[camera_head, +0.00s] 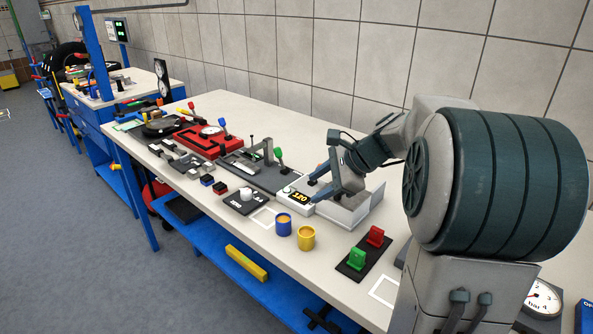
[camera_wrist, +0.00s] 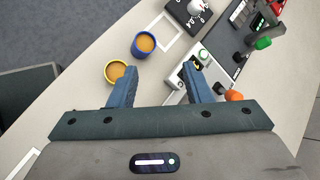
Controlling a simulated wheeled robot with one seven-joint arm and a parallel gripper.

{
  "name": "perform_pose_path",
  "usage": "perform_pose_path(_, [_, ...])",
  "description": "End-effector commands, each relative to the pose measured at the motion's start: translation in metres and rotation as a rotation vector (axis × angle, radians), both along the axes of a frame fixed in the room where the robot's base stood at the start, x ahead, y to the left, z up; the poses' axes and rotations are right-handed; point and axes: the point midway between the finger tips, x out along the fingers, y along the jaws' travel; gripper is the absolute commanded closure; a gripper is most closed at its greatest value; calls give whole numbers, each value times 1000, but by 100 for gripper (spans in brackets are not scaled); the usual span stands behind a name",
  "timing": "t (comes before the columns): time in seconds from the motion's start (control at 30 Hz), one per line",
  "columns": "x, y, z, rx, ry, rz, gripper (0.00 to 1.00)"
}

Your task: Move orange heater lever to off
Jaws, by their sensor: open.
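The heater is a white unit (camera_head: 297,190) with a dark display reading 120, on the workbench; it shows in part in the wrist view (camera_wrist: 203,53). An orange ball knob (camera_wrist: 234,96), which looks like the lever's end, is just outside my right finger in the wrist view. My gripper (camera_head: 317,187) is open and empty, over the heater. In the wrist view its two blue fingers (camera_wrist: 160,72) are well apart, and the knob is not between them.
A blue cup (camera_head: 283,226) and a yellow cup (camera_head: 306,239) stand near the bench's front edge. A black plate with green and red switches (camera_head: 364,254) is to the right. A grey fixture with a green-knobbed lever (camera_head: 279,155) stands behind left. A white open box (camera_head: 350,212) adjoins the heater.

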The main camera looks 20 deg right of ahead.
Motion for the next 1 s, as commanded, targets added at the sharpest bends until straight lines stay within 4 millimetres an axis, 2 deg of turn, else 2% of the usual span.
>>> perform_pose_path(0.03, [18, -25, -16, 101, 12, -104, 55])
perform_pose_path(0.1, [38, -54, -18, 242, 22, -229, 55])
perform_pose_path(0.2, [57, -90, -19, 407, 28, -360, 55])
perform_pose_path(0.3, [68, -116, -18, 520, 27, -441, 55])
perform_pose_path(0.4, [73, -130, -16, 581, 26, -481, 55])
perform_pose_path(0.57, [82, -127, -19, 605, 29, -493, 55])
perform_pose_path(1.0, [145, -74, -53, 601, 30, -490, 55])
